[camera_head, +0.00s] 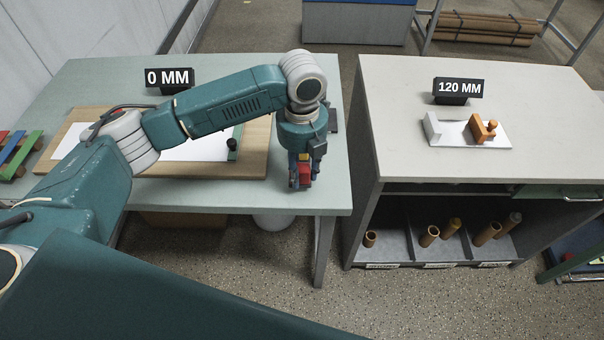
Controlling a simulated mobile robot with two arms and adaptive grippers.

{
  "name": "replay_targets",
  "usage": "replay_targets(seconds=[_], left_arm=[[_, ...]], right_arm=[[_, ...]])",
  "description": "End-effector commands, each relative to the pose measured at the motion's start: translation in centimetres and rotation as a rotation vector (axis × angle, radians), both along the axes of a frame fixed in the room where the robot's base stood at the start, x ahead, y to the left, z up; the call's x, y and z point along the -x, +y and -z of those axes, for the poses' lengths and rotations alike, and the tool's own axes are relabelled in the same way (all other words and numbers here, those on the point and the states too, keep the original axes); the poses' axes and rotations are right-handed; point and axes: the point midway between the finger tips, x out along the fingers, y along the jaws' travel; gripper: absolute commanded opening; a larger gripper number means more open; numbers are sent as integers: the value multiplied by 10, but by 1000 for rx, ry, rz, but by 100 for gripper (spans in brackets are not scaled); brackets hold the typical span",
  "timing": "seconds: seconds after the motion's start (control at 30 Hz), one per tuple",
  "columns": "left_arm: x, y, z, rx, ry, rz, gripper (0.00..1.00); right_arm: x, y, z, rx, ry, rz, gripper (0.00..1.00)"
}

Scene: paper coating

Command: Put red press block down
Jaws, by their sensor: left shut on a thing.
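My left gripper (300,182) points down at the right front part of the left table (318,150). It is shut on the red press block (304,170), a small red piece largely hidden between the fingers. I cannot tell whether the block touches the tabletop or hangs just above it. My left arm reaches in from the left across the table. My right gripper is not in view.
A wooden board (258,150) with white paper (190,150) lies under my left arm. Coloured strips (18,150) lie at the left edge. A "0 MM" sign (168,78) stands behind. A gap separates the right table (420,110), which bears a "120 MM" sign (458,88) and an orange tool (482,130).

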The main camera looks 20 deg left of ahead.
Motion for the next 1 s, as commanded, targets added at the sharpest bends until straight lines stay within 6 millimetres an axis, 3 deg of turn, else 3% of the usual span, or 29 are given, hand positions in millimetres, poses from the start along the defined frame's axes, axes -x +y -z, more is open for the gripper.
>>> replay_targets(seconds=[0.13,0.5,0.53,0.6,1.0], left_arm=[[0,0,19,0,1,1,2],[0,0,24,0,-1,1,2],[0,0,24,0,-1,1,37],[0,0,24,0,-1,1,50],[-1,-1,16,1,-2,1,50]], right_arm=[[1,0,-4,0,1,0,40],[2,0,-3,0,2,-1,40],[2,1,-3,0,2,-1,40],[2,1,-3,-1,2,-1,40],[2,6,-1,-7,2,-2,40]])
